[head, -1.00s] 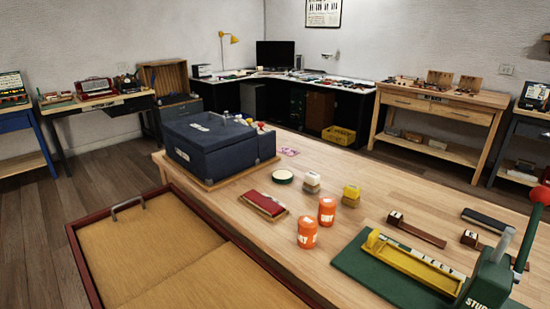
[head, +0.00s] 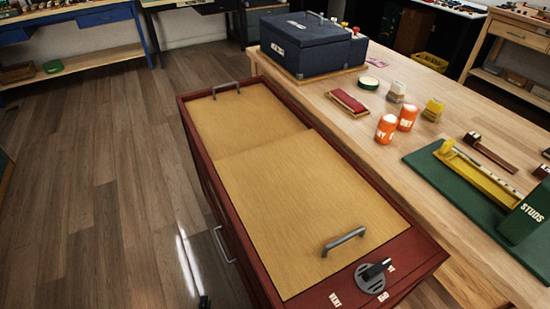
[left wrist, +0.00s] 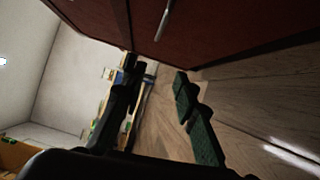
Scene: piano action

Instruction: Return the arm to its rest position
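My left gripper (head: 204,301) barely shows at the bottom edge of the head view, low beside the red cabinet (head: 232,235). In the left wrist view its two dark fingers (left wrist: 157,75) stand apart with nothing between them, so it is open and empty. The cabinet's dark red side (left wrist: 215,25) with a metal handle (left wrist: 166,18) is close by in that view. My right gripper is not in the head view.
The cabinet has a tan two-part top, a handle (head: 344,241) and a dial (head: 372,276). The wooden bench (head: 330,87) beside it carries a blue case (head: 313,45), orange jars (head: 386,128) and a green press base (head: 450,180). The floor (head: 90,190) at left is open.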

